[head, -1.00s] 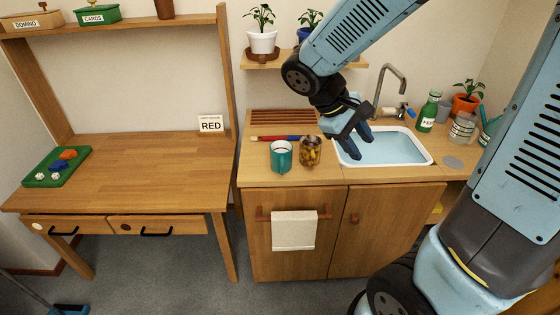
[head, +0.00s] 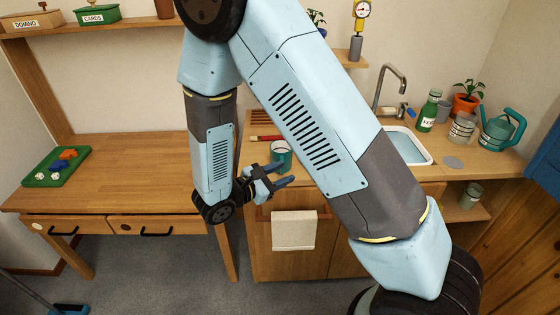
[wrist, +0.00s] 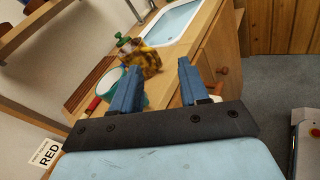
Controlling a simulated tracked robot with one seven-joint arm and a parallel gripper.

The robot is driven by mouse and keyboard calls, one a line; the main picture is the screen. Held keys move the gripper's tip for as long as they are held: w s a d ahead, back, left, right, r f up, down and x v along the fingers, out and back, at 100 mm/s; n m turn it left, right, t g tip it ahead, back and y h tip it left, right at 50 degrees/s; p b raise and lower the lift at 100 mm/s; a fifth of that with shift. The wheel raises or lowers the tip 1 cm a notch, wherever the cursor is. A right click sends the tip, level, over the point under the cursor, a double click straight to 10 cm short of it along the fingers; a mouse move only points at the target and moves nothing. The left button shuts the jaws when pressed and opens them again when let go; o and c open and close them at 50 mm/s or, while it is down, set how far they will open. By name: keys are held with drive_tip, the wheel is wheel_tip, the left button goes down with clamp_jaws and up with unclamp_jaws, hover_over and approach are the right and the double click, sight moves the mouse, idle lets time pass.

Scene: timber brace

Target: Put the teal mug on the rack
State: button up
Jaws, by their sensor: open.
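The teal mug (head: 281,153) stands upright on the wooden counter in the head view, left of the sink. The slatted wooden rack (head: 255,119) lies at the back of the counter behind the mug, partly hidden by my arm. It also shows in the wrist view (wrist: 91,84).
A jar of brown-yellow pieces (wrist: 145,60) stands near the mug, hidden by my arm in the head view. A red-handled thing (head: 264,138) lies between mug and rack. The sink (head: 408,146) is at right; a towel (head: 293,231) hangs below. The desk (head: 130,160) is mostly clear.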

drive_tip(key=s+a+f+n+t+y, duration=0.2)
drive_tip(key=a+f+n+t+y, duration=0.1)
drive_tip(key=a+f+n+t, duration=0.4)
drive_tip(key=m+g, duration=0.1)
drive_tip(key=g, duration=0.1)
approach(281, 170)
drive_tip(key=x, duration=0.4)
drive_tip(key=shift+y, duration=0.3)
drive_tip(key=shift+x, duration=2.65)
drive_tip(key=shift+c, duration=0.2)
clamp_jaws()
drive_tip(key=shift+r, duration=0.1)
